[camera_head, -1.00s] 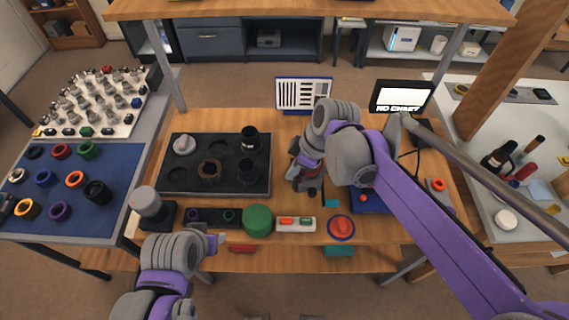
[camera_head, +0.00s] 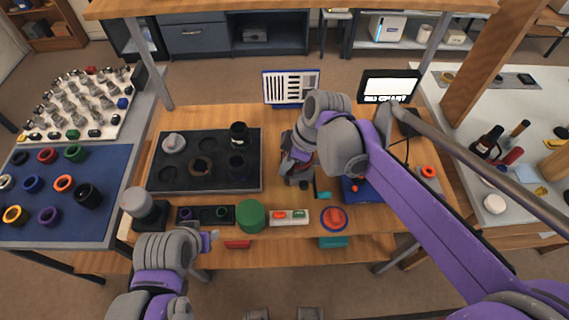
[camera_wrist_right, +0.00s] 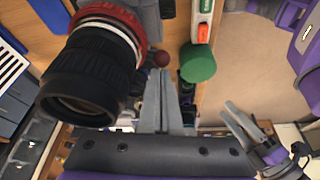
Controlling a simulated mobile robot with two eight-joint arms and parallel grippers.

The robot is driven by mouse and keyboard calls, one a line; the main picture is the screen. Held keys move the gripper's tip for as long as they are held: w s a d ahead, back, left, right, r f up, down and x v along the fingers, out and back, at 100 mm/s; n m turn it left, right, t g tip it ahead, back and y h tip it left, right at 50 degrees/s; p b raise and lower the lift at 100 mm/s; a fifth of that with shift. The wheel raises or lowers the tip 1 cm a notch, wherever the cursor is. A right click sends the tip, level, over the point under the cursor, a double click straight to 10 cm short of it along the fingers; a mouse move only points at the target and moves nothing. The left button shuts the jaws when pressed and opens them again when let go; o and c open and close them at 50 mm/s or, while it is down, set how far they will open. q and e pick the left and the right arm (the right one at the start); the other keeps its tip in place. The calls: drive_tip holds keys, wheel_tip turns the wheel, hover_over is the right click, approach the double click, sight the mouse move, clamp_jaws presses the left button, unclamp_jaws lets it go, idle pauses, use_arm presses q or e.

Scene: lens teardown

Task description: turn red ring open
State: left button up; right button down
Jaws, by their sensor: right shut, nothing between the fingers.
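In the right wrist view a black lens barrel (camera_wrist_right: 80,80) fills the upper left, with a red ring (camera_wrist_right: 131,24) around its far part. My right gripper (camera_wrist_right: 164,78) is shut and empty, its fingers beside the lens and apart from the ring. In the head view my right gripper (camera_head: 296,180) is over the middle of the bench, and my arm hides the lens.
A black tray (camera_head: 215,184) with lens parts lies left of my right gripper. A green cylinder (camera_head: 251,215), a switch box (camera_head: 289,217) and a red button (camera_head: 334,217) line the front. A striped chart (camera_head: 291,87) and a monitor (camera_head: 388,86) stand behind.

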drive_tip(key=shift+s+d+n+g, duration=0.2)
drive_tip(key=shift+d+n+g, duration=0.15)
drive_tip(key=shift+n, duration=0.55)
drive_tip(key=shift+s+d+n+g, duration=0.2)
drive_tip(key=shift+d+n, duration=0.15)
drive_tip(key=shift+n, duration=0.3)
drive_tip(key=shift+s+d+n+g, duration=0.15)
drive_tip(key=shift+d+n, duration=0.2)
drive_tip(key=shift+n, duration=0.3)
drive_tip(key=shift+d+n+g, duration=0.35)
drive_tip(key=shift+d+n, duration=0.3)
drive_tip(key=shift+n, duration=0.35)
drive_tip(key=shift+d+n+g, duration=0.35)
drive_tip(key=shift+d+n, duration=0.25)
drive_tip(key=shift+n, duration=0.4)
drive_tip(key=shift+a, duration=0.1)
drive_tip(key=shift+w+a, duration=0.5)
drive_tip(key=shift+a, duration=0.05)
